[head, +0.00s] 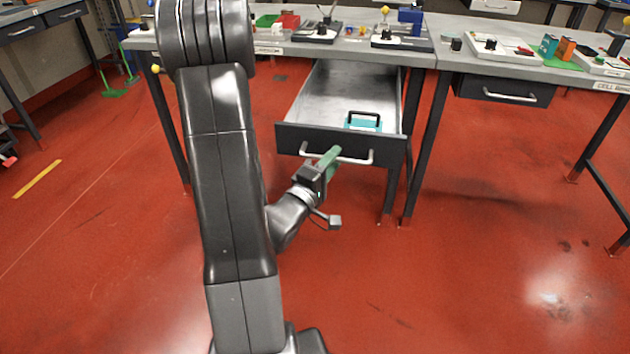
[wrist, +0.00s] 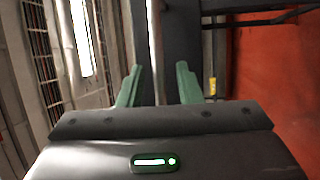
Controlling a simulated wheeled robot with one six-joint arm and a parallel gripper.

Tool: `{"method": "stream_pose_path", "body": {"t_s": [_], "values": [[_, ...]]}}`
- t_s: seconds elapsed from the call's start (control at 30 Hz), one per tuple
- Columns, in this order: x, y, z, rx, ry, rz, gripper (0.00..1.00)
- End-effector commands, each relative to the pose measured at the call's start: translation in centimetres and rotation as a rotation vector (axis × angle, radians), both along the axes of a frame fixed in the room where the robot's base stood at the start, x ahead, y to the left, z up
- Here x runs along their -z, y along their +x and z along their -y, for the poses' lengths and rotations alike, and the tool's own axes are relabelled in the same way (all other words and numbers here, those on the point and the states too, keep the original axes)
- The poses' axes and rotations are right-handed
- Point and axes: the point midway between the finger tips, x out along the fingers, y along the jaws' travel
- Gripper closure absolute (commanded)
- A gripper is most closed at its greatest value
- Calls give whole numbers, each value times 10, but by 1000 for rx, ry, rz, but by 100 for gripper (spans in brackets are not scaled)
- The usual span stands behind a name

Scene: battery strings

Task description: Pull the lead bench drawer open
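The bench drawer (head: 388,148) in the middle of the head view is pulled well out, with its grey inside showing. A teal item with a black handle (head: 362,122) lies in it near the front. The drawer's silver bar handle (head: 357,161) runs across its dark front. My gripper (head: 332,156) is at this handle, its green fingers at the bar's middle. In the wrist view the two green fingers (wrist: 158,82) stand apart with a thin pale bar between them, gaps seeming to show on both sides. Contact with the bar cannot be made out.
The bench top (head: 345,47) above the drawer holds trays and devices. To the right stands another bench with a shut drawer (head: 503,91). Dark bench legs (head: 427,150) stand just right of the open drawer. The red floor (head: 460,280) in front is clear.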

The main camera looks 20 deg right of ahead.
Motion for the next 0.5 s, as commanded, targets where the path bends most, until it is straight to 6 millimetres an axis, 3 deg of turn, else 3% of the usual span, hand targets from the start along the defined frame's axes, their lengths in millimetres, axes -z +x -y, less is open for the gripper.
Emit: {"method": "stream_pose_path", "body": {"t_s": [0.5], "values": [[17,-48,-68,-5,0,-5,68]]}}
